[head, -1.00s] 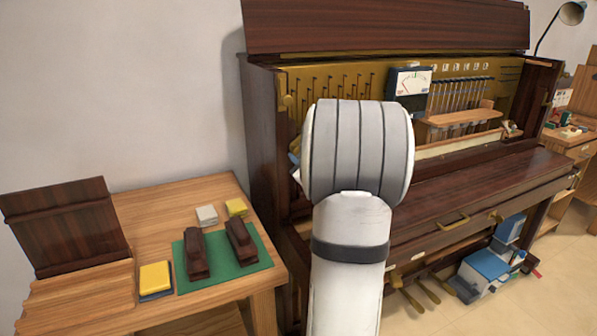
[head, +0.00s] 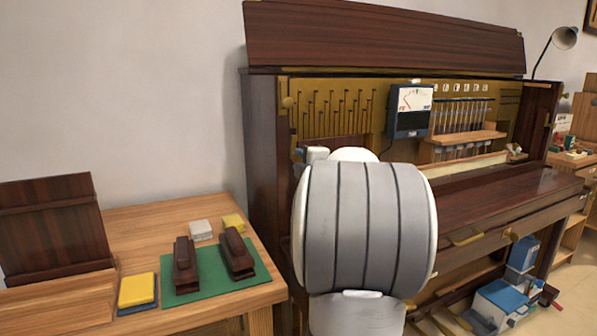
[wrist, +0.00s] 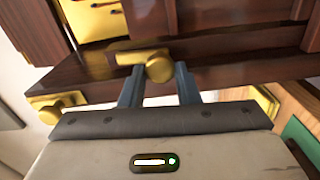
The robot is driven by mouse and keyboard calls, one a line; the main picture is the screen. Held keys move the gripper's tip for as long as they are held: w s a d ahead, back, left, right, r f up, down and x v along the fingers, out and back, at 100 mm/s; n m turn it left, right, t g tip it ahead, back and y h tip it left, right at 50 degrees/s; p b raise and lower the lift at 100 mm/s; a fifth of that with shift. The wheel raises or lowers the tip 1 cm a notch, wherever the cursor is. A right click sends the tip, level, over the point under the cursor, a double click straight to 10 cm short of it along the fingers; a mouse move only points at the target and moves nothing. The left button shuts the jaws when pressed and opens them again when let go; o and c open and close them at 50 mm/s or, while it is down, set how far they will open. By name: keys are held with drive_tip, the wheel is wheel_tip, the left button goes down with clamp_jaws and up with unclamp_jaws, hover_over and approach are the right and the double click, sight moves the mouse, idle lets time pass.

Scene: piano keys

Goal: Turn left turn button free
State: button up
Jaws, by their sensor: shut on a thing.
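In the wrist view, my gripper (wrist: 159,78) has its two blue-grey fingers on either side of a brass turn button (wrist: 157,65) with a round knob and a flat arm, on a dark wooden edge. The fingers are shut on the knob. In the head view, my pale arm covers the gripper and the held button. Another brass button (head: 288,102) shows on the piano's upper left side. A second brass fitting (wrist: 57,105) is at the left of the wrist view.
The upright piano (head: 262,160) has its lid raised. A wooden table (head: 140,215) at the left holds a green mat (head: 205,290) with dark blocks. A meter (head: 411,108) stands inside the piano. A lamp (head: 563,38) is at the far right.

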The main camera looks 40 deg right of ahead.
drive_tip(key=shift+r+n+b, duration=0.2)
drive_tip(key=shift+n+b, duration=0.15)
drive_tip(key=shift+n, duration=0.15)
drive_tip(key=o, duration=1)
drive_tip(key=shift+w+f, duration=0.1)
drive_tip(key=shift+f, duration=0.05)
drive_tip(key=shift+c, duration=0.2)
drive_tip(key=p+v, duration=0.1)
drive_tip(key=v, duration=0.6)
drive_tip(key=shift+s+a, duration=0.15)
drive_tip(key=shift+s, duration=0.25)
